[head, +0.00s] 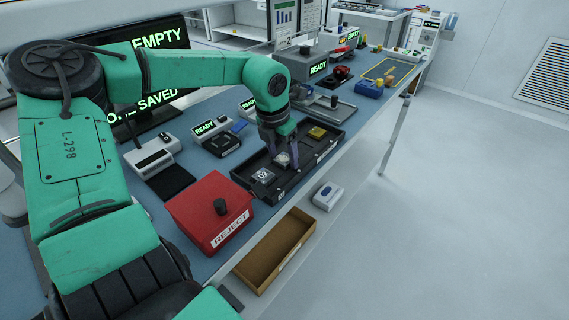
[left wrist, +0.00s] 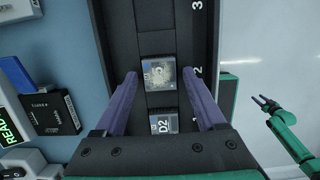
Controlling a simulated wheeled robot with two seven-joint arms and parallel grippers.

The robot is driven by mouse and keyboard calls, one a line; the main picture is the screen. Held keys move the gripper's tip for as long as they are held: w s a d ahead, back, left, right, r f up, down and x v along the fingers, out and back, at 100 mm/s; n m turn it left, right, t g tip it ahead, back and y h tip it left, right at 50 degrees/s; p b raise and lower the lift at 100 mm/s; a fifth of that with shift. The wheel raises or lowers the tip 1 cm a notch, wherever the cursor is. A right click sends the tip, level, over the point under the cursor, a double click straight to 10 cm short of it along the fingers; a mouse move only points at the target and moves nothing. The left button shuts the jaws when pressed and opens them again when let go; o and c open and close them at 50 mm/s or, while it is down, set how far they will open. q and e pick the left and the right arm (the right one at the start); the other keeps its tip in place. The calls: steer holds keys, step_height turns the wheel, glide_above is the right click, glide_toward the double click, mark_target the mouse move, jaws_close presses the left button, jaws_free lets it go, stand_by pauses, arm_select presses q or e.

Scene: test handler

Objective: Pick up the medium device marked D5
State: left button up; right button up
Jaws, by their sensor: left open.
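A medium square device (head: 283,158) lies in the black tray (head: 240,178). In the left wrist view the device (left wrist: 160,74) has a pale, worn label that seems to read D5, though it is blurred. My left gripper (head: 288,160) points down over it, open, with one purple finger on each side. The left wrist view shows both fingers (left wrist: 161,85) apart and a gap between them and the device. A device marked D2 (head: 262,175) lies in the neighbouring slot; it also shows in the left wrist view (left wrist: 163,124). My right gripper (left wrist: 265,103) shows small, its fingers apparently apart.
A red REJECT box (head: 205,205) stands left of the tray, with a cardboard bin (head: 272,250) in front. A gold device (head: 317,132) lies at the tray's far end. Test stations with READY displays (head: 204,128) stand behind the tray. A white-and-blue item (head: 327,195) lies in front.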

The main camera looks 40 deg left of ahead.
mark_target(282, 160)
arm_select(q)
steer(key=c, duration=1.1)
steer(key=shift+r+p, duration=1.45)
steer(key=shift+r, duration=1.1)
